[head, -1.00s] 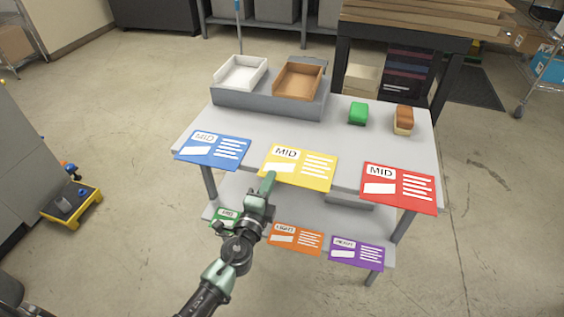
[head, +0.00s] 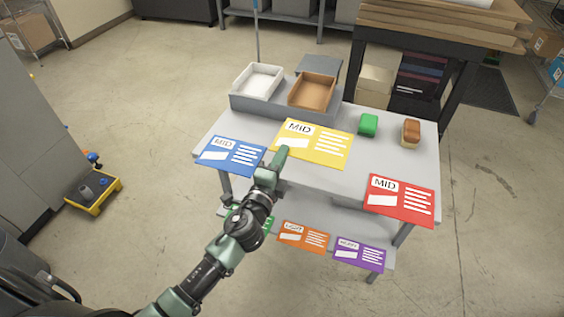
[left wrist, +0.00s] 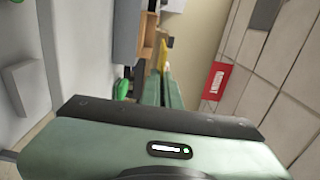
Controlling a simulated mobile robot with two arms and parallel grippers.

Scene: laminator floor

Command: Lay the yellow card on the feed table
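The yellow card (head: 322,139), marked MID, is at the middle of the grey table (head: 210,143), its far edge close to the grey riser. My left gripper (head: 283,153) meets the card's near edge and looks shut on it. In the left wrist view the fingers (left wrist: 163,85) are together, with the yellow card (left wrist: 163,55) seen nearly edge-on at their tips. The card looks raised above the tabletop, but the gap is hard to judge. I cannot tell which surface is called the feed table. My right gripper is not in view.
A blue card (head: 231,154) and a red card (head: 400,200) overhang the table's front. White (head: 257,80) and brown (head: 312,90) trays stand behind. Green (head: 368,125) and brown (head: 411,132) blocks sit right. Orange (head: 303,237) and purple (head: 360,253) cards lie lower.

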